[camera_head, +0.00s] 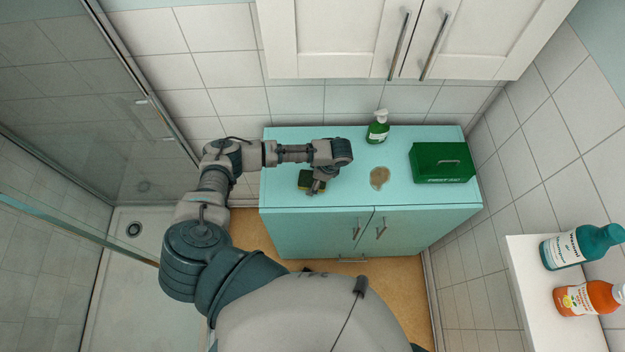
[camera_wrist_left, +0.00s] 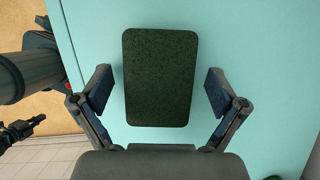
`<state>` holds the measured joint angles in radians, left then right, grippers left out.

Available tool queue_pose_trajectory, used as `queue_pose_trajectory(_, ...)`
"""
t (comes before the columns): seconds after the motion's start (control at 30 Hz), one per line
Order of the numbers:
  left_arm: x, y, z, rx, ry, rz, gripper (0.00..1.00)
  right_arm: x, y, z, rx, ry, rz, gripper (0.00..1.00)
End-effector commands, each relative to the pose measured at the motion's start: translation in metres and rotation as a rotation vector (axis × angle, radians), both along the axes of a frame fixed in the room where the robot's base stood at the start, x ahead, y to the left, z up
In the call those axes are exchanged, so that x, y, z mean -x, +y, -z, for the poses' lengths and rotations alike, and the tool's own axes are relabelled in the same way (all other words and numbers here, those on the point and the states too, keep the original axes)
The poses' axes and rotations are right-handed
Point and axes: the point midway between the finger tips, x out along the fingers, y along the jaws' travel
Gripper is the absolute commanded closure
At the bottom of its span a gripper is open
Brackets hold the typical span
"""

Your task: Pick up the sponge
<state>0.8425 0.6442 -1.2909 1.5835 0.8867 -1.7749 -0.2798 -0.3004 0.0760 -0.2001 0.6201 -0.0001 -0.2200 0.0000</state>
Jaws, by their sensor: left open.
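The sponge (camera_head: 305,179) lies on the turquoise cabinet top, near its left front part, partly covered by my left gripper in the head view. In the left wrist view the sponge (camera_wrist_left: 160,78) shows its dark green face, upright in the picture between the two fingers. My left gripper (camera_head: 316,188) is over the sponge, pointing down. In the left wrist view the left gripper (camera_wrist_left: 158,92) is open, with one finger on each side of the sponge and a visible gap to both. My right gripper is not clearly seen in the head view.
On the turquoise cabinet (camera_head: 420,140) stand a green spray bottle (camera_head: 377,128) and a green box with a handle (camera_head: 441,163). A brown spill (camera_head: 379,177) lies right of the sponge. White wall cabinets (camera_head: 400,35) hang above. A white shelf (camera_head: 535,300) at right holds two bottles.

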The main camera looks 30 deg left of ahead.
Motion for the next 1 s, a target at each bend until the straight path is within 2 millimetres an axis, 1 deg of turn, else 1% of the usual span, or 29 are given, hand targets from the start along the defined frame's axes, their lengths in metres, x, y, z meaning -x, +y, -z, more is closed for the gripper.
queue_pose_trajectory(0.4,0.0002,-0.0001,0.0033,0.000,0.001,0.000,0.03,-0.0003,-0.0022,-0.0066,0.003,-0.001,-0.001,1.00)
queue_pose_trajectory(0.67,0.0000,-0.0002,0.0044,0.000,0.000,0.000,0.03,-0.0004,-0.0049,-0.0065,0.006,0.000,-0.001,1.00)
queue_pose_trajectory(0.7,0.0000,-0.0002,0.0044,0.000,0.000,0.000,0.06,-0.0004,-0.0051,-0.0065,0.006,0.000,-0.001,1.00)
queue_pose_trajectory(0.8,0.0000,-0.0002,0.0043,0.000,0.000,0.000,0.27,-0.0004,-0.0053,-0.0065,0.006,0.000,-0.001,1.00)
queue_pose_trajectory(0.9,0.0001,-0.0002,0.0043,0.000,0.000,0.000,0.45,-0.0004,-0.0051,-0.0065,0.006,0.000,-0.001,1.00)
queue_pose_trajectory(1.0,0.0001,-0.0002,0.0044,0.000,0.000,0.000,0.45,-0.0004,-0.0051,-0.0065,0.006,0.000,-0.001,1.00)
